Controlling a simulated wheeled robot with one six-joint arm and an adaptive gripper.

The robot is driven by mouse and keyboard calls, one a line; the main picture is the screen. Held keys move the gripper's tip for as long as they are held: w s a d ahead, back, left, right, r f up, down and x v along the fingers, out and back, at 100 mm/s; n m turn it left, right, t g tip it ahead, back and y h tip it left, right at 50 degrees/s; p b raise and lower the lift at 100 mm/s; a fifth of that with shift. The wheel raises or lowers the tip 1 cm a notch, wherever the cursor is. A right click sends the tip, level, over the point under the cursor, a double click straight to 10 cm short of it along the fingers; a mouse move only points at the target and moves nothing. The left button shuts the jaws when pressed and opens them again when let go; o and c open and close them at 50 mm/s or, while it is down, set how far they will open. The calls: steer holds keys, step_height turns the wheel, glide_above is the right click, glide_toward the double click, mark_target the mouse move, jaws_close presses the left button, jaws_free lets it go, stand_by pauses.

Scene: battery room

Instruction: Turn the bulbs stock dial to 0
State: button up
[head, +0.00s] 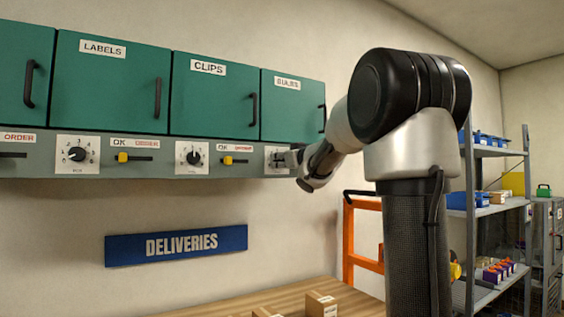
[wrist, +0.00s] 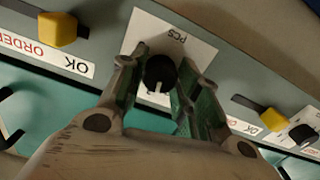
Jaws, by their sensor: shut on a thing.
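The bulbs stock dial (head: 272,152) is a white plate with a black knob, under the green door labelled BULBS; my gripper and wrist partly cover it in the head view. In the wrist view, which is roughly upside down, the black knob (wrist: 160,72) sits between the two fingers of my gripper (wrist: 158,80), which is shut on it. A white pointer line on the knob faces the bottom of the picture. The plate (wrist: 180,28) shows "PCS"; its numbers are hidden by the fingers, so the reading cannot be told.
Yellow OK/ORDER sliders sit on either side of the dial, one at left (wrist: 58,28) and one at right (wrist: 275,120) in the wrist view. The clips dial (head: 192,157) is further left in the head view. A wooden table (head: 240,298) with small boxes stands below.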

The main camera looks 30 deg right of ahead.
steer(key=n, duration=0.5)
steer(key=shift+n, duration=0.3)
steer(key=n, duration=1)
steer(key=shift+f+n, duration=0.1)
steer(key=shift+n, duration=0.3)
steer(key=n, duration=0.4)
steer(key=shift+n, duration=0.4)
steer(key=shift+f+n, duration=0.1)
steer(key=shift+n, duration=0.2)
steer(key=o, duration=1)
steer(key=shift+s, duration=0.15)
